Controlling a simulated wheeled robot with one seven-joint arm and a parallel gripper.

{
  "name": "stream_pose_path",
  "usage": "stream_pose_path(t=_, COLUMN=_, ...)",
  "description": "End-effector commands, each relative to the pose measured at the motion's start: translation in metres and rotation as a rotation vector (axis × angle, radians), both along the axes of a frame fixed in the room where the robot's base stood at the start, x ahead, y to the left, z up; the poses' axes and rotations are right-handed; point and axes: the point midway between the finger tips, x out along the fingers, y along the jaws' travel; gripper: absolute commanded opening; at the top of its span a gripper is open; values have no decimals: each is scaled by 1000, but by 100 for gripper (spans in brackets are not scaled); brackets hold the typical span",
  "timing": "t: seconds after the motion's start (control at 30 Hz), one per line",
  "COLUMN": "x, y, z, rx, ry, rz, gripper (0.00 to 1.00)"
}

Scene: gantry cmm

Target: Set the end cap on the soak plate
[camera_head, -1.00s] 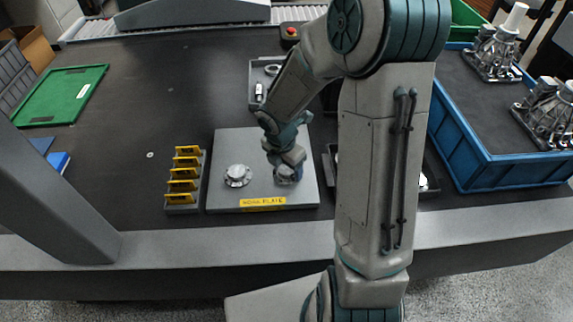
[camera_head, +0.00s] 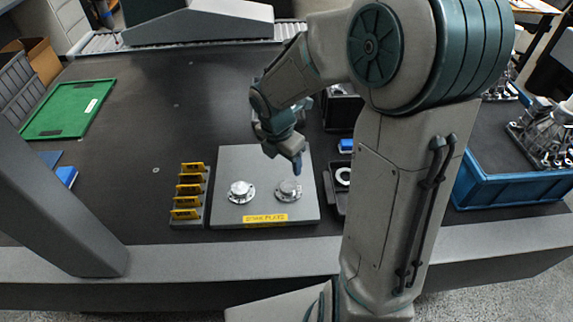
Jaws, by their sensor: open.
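The soak plate (camera_head: 265,160) is a flat grey square with a yellow label, lying on the dark table. Two round flanged metal parts rest flat on it, side by side and apart. The left one (camera_head: 241,191) is bright silver. The right one (camera_head: 288,189) is a duller grey, and it is the one beneath my gripper. I cannot tell by looks alone which is the end cap. My gripper (camera_head: 297,168) is open and empty, pointing down a little above the right part and clear of it.
A rack of yellow tags (camera_head: 189,194) stands left of the plate. A dark tray with a white ring (camera_head: 343,177) is at right, partly hidden by my arm. A blue crate (camera_head: 510,184) is farther right, a green tray (camera_head: 68,109) far left. The table's left middle is clear.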

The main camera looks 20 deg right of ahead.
Motion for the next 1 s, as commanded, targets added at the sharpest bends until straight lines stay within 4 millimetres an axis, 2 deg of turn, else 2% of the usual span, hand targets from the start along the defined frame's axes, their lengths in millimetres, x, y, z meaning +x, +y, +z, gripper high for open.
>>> stream_pose_path(t=0.13, x=-6, y=-2, z=11, rx=-3, ry=-17, rz=-88, gripper=66)
stream_pose_path(t=0.23, x=-19, y=-5, z=23, rx=-2, ry=-50, rz=-266, gripper=66)
stream_pose_path(t=0.5, x=-70, y=-16, z=63, rx=81, ry=-196, rz=-987, gripper=66)
stream_pose_path(t=0.8, x=-128, y=-18, z=91, rx=295, ry=-266, rz=-1765, gripper=66)
stream_pose_path(t=1.0, x=-149, y=-16, z=97, rx=400, ry=-237, rz=-2072, gripper=66)
